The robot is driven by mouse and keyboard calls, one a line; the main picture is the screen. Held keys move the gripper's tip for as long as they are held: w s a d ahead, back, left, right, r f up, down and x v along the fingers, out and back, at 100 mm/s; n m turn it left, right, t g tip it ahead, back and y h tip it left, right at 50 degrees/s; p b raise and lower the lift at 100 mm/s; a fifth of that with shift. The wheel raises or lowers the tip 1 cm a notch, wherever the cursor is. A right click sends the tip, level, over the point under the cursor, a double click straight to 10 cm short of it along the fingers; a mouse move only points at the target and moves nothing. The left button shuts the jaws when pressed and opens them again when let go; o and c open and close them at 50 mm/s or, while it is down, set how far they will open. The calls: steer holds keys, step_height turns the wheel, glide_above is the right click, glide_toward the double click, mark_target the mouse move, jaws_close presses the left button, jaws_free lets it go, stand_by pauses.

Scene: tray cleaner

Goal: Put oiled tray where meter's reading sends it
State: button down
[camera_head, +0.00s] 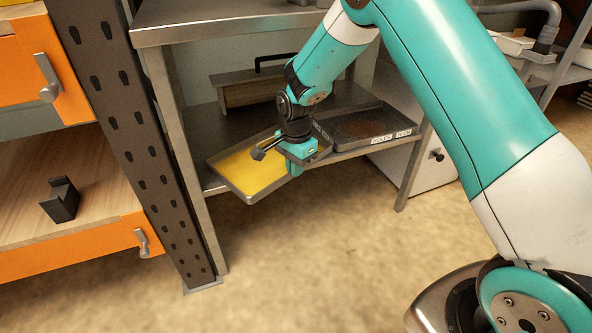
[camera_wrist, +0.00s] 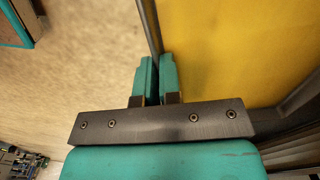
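The oiled tray (camera_head: 272,187) is a shallow metal tray with a yellow film over its floor. It sticks out past the front edge of the lower shelf, turned at an angle. I cannot tell whether it rests on the shelf or is held clear. My gripper (camera_head: 294,168) is at its right front side. In the wrist view the two teal fingers (camera_wrist: 156,65) are close together with the thin tray rim (camera_wrist: 148,25) running between them; the yellow floor lies to the right. No meter or reading is visible.
A dark tray (camera_head: 350,140) with a brownish floor and two small white labels sits on the shelf (camera_head: 211,125) to the right. A box with a black handle (camera_head: 245,90) stands behind. An orange-fronted rack (camera_head: 80,247) with a dark upright is at left. The floor in front is clear.

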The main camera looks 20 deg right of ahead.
steer(key=c, duration=1.3)
jaws_free()
steer(key=shift+r, duration=0.1)
step_height(320, 180, up, 8)
steer(key=p, duration=0.4)
steer(key=shift+s+f, duration=0.1)
steer(key=shift+f, duration=0.15)
steer(key=s+a+r+n+y, duration=0.1)
steer(key=s+a+r+n, duration=0.1)
steer(key=s+r+n, duration=0.3)
steer(key=s+a+r+n+y, duration=0.1)
steer(key=s+a+r+n, duration=0.15)
steer(key=s+r, duration=0.3)
steer(key=s+a+r+n+y, duration=0.1)
steer(key=s+r+n, duration=0.3)
steer(key=s, duration=0.6)
steer(key=s+a+r+n+y, duration=0.1)
steer(key=s+a+r+n, duration=0.1)
steer(key=s+n, duration=0.7)
steer(key=shift+s+a+r, duration=0.3)
steer(key=shift+s+r, duration=0.55)
steer(key=shift+s, duration=0.05)
step_height(320, 180, up, 42)
steer(key=p, duration=4.2)
steer(key=shift+r, duration=0.15)
